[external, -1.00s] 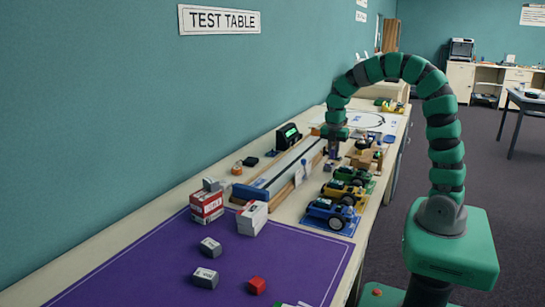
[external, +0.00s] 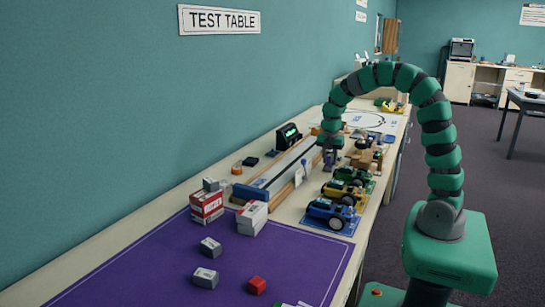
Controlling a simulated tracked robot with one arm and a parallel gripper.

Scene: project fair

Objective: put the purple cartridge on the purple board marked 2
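My gripper (external: 328,161) points down over the far half of the table, beside the long track (external: 291,164). It is small and dark here, so I cannot tell whether its fingers are open or shut, or whether they hold anything. I cannot make out the purple cartridge; it may be hidden at or behind my gripper. No purple board with a readable 2 shows. A large purple mat (external: 150,262) covers the near end of the table, with no 2 visible on it.
Blue (external: 331,212), yellow (external: 345,192) and green (external: 353,175) toy cars stand on boards right of the track. Red-and-white boxes (external: 207,205), grey blocks (external: 205,278) and a red cube (external: 257,285) are on or by the mat. A black display (external: 289,136) stands by the wall.

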